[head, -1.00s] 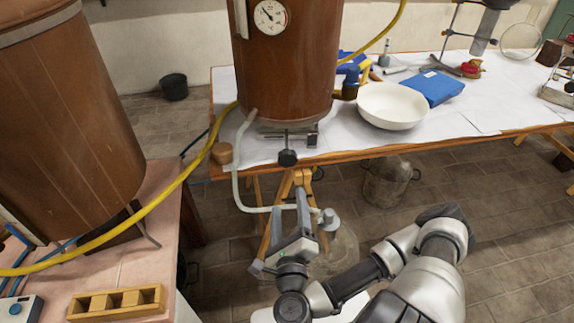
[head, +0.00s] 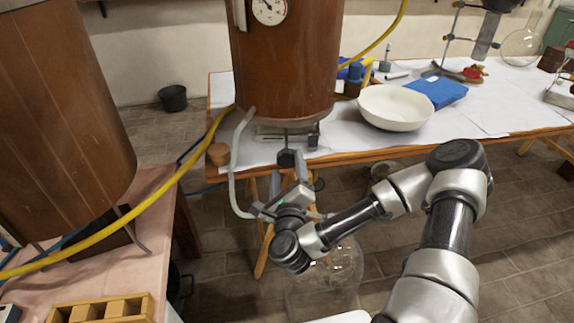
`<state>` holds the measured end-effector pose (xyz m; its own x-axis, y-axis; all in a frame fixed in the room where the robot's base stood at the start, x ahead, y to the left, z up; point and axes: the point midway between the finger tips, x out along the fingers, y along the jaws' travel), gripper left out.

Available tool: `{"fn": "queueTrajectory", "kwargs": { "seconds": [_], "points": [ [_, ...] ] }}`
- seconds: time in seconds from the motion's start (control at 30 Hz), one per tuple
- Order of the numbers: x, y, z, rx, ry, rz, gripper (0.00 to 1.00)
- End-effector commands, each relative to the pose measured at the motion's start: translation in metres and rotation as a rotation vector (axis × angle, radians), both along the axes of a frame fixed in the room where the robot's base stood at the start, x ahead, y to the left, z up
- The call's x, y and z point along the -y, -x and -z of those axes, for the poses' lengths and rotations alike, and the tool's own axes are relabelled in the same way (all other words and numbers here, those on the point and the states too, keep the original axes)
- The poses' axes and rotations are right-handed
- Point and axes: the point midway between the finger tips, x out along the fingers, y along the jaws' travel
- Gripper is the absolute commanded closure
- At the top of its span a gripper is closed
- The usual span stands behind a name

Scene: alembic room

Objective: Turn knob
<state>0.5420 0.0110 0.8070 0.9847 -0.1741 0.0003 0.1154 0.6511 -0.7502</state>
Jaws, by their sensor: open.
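A black knob (head: 287,158) sits on a stem under the copper vessel (head: 285,60), just beyond the table's front edge. My gripper (head: 288,172) is open directly in front of and below the knob, its fingers pointing up towards it. The fingertips are at or very near the knob. One finger shows right of it, and I cannot tell whether either touches it.
A pale hose (head: 234,170) hangs left of my gripper. A glass vessel (head: 340,265) stands below it. The table (head: 460,130) holds a white bowl (head: 395,107) and a blue book (head: 437,92). A second copper vessel (head: 60,110) and a yellow hose (head: 130,218) are at left.

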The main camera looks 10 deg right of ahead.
Motion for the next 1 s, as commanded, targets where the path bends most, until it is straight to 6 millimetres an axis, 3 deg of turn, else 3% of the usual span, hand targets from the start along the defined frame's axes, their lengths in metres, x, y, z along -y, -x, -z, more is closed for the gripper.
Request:
{"fn": "queueTrajectory", "kwargs": {
  "seconds": [0.2, 0.57, 0.6, 0.83, 1.0],
  "points": [
    [0.005, -0.027, 0.0, 0.001, 0.0, 0.001, 0.36],
    [0.006, -0.033, 0.0, 0.0, 0.0, 0.0, 0.36],
    [0.006, -0.033, 0.0, 0.0, 0.0, 0.0, 0.37],
    [0.006, -0.033, 0.0, 0.0, 0.0, 0.0, 0.76],
    [0.006, -0.033, 0.0, -0.001, 0.007, -0.001, 0.77]
  ]
}}
